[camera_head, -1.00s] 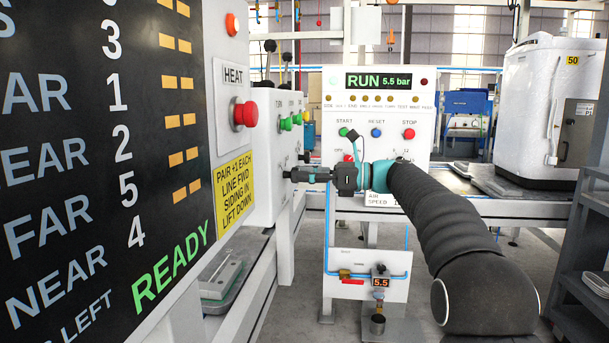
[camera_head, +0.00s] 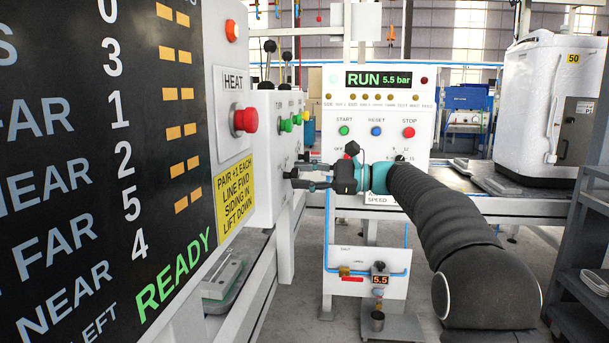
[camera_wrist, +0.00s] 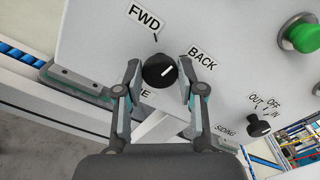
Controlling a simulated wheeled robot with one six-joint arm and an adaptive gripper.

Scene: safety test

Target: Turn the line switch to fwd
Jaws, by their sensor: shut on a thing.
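The line switch (camera_wrist: 158,71) is a black round knob on a pale panel in the wrist view. Its FWD label (camera_wrist: 145,18) is above it, and its BACK label (camera_wrist: 202,59) is to its right. A white mark on the knob lies toward its right side; its exact aim is hard to tell. My gripper (camera_wrist: 159,68) is shut on the knob, one finger on each side. The LINE label below is partly hidden by a finger. In the head view my gripper (camera_head: 291,179) reaches left to the panel's side, and the knob itself is not clear there.
A smaller black siding knob (camera_wrist: 259,126), marked OUT, OFF and IN, and a green button (camera_wrist: 301,36) are to the right. A red heat button (camera_head: 244,119) sticks out nearer the camera. The control stand (camera_head: 345,230) is behind my arm.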

